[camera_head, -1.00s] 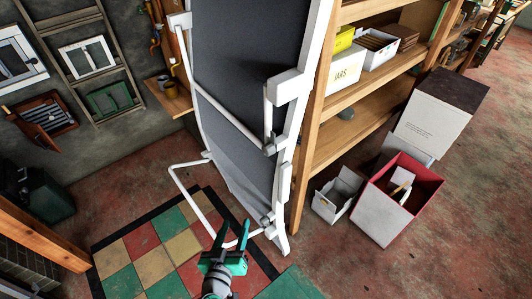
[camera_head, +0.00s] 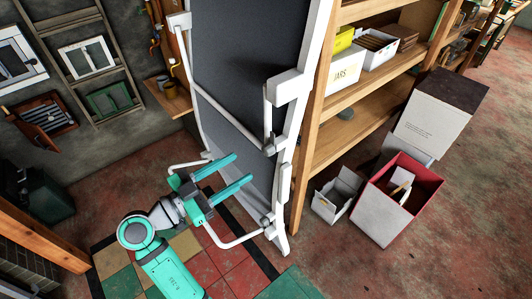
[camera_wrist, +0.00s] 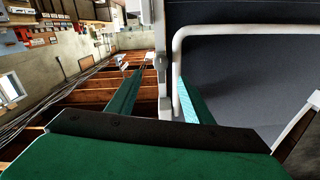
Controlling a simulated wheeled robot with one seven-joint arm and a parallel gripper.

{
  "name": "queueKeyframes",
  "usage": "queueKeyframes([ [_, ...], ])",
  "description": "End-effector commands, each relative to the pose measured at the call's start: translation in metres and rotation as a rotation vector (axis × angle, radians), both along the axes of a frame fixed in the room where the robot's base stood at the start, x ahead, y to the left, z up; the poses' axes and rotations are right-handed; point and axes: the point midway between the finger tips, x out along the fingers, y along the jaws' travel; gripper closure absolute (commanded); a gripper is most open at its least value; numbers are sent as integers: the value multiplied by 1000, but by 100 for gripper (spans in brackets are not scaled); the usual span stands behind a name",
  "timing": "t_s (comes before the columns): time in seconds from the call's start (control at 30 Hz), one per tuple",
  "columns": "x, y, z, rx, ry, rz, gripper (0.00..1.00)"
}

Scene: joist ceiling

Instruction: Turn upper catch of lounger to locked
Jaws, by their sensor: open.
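The lounger (camera_head: 238,70) stands on end, with a white tube frame and dark grey fabric. A small grey piece on its right rail (camera_head: 269,149), about mid-height, looks like the upper catch; a similar grey piece (camera_head: 266,220) sits lower on the same rail. Which way the upper one is turned is too small to tell. My gripper (camera_head: 242,167) is open and empty, its teal fingers in front of the fabric, pointing toward the right rail below the upper catch. In the wrist view my gripper (camera_wrist: 153,73) has the white rail (camera_wrist: 165,95) showing between its fingers; contact is not visible.
A wooden shelf (camera_head: 330,150) with boxes stands close to the right of the lounger. Open cartons (camera_head: 400,200) lie on the floor beyond it. A bent white tube (camera_head: 235,242) sticks out low at the lounger's foot.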

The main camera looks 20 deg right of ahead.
Motion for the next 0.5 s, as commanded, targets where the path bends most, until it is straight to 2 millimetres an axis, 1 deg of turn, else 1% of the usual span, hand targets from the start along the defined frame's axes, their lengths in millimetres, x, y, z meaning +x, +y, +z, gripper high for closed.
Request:
queueKeyframes([
  [0.03,2,-9,-1,2,1,-4,54],
  [0.3,18,-54,0,0,1,-3,54],
  [0.5,27,-78,0,0,1,-2,54],
])
